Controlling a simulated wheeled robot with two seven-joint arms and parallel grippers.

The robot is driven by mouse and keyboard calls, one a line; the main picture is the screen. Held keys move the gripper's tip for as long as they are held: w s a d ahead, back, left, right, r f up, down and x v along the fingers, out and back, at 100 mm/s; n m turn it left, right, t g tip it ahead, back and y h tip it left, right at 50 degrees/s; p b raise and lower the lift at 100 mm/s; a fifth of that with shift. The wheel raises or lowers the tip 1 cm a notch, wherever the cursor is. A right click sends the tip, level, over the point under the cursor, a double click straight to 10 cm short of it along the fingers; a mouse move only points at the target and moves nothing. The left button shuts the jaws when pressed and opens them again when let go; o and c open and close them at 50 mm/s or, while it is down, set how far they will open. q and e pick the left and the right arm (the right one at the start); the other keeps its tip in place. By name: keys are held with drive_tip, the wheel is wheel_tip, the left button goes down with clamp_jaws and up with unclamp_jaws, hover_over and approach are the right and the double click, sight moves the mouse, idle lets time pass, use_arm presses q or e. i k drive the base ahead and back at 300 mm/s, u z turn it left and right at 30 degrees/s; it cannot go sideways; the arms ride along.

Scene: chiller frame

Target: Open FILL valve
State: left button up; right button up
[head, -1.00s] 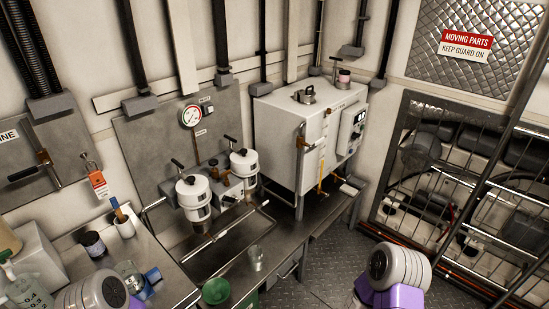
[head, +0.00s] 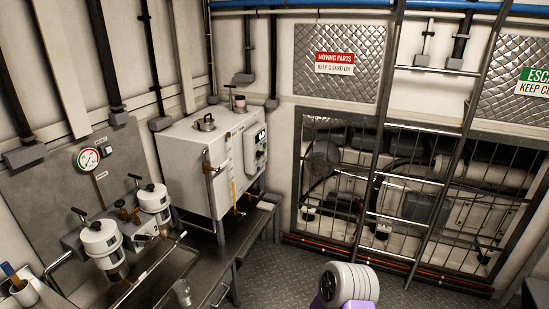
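I cannot read a FILL label on any valve. A white box-shaped tank (head: 187,150) stands left of centre on a metal bench, with a lidded cap on top and a vertical sight tube (head: 231,172) on its front. A brass valve (head: 213,170) sits on its left edge and a small brass fitting (head: 238,209) low on its front. Neither gripper shows; only part of my own arm is at the bottom.
A pressure gauge (head: 88,158) is on the wall panel. A clear glass (head: 182,292) stands on the bench (head: 240,237). A ladder (head: 416,150) stands before the barred guard at right. Open chequered floor (head: 270,268) lies between bench and guard.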

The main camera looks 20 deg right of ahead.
sight(225, 163)
drive_tip(key=z, duration=0.45)
drive_tip(key=i, duration=1.45)
drive_tip(key=u, duration=0.75)
